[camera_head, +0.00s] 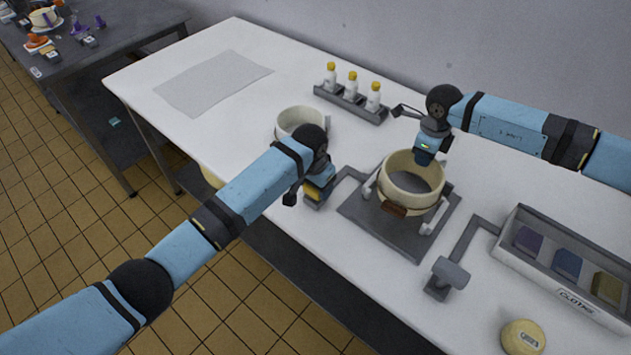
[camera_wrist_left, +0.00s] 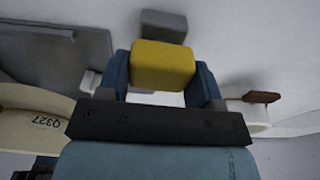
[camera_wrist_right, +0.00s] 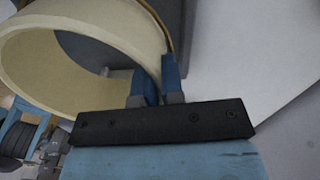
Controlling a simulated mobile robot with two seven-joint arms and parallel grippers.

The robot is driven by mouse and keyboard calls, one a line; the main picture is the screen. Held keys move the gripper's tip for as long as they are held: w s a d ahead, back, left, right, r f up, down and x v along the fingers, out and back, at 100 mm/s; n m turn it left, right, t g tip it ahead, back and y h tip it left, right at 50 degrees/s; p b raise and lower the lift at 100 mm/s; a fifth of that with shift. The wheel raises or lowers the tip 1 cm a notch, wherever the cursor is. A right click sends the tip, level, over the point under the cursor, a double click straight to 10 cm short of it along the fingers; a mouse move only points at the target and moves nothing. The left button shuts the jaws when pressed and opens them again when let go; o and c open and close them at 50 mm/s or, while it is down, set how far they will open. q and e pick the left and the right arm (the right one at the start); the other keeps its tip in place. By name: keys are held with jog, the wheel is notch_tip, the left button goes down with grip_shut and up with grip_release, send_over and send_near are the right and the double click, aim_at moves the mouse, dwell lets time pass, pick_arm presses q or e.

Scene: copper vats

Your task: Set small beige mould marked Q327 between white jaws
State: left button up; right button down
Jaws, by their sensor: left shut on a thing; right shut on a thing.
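The beige ring-shaped mould (camera_head: 398,194) is upright over the grey plate, between the white jaws (camera_head: 369,187). Its Q327 mark (camera_wrist_left: 45,122) reads in the left wrist view. I cannot tell whether the mould touches both jaws. My right gripper (camera_head: 424,160) is shut on its far rim, and the rim also shows between the fingers in the right wrist view (camera_wrist_right: 150,45). My left gripper (camera_head: 305,195) is shut on a yellow block (camera_wrist_left: 163,65), which sits by a grey block at the end of the plate's left arm. The left wrist partly hides that arm's end.
Another pale mould (camera_head: 290,120) stands behind my left wrist. A rack of yellow-capped bottles (camera_head: 350,102) is at the back. A cloths tray (camera_head: 545,272), a grey cylinder handle (camera_head: 451,272) and a round yellow item (camera_head: 523,338) are at the right. The table's left is mostly clear, with a grey sheet (camera_head: 213,82).

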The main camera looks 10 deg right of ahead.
aim_at(419, 169)
pick_arm(q)
jog(key=shift+s+f, duration=0.1)
jog(key=shift+f, duration=0.15)
pick_arm(e)
jog(key=shift+f, duration=0.3)
jog(key=shift+f, duration=2.05)
jog(key=c, duration=1.2)
grip_release()
jog(key=shift+o, duration=0.2)
notch_tip(419, 169, up, 12)
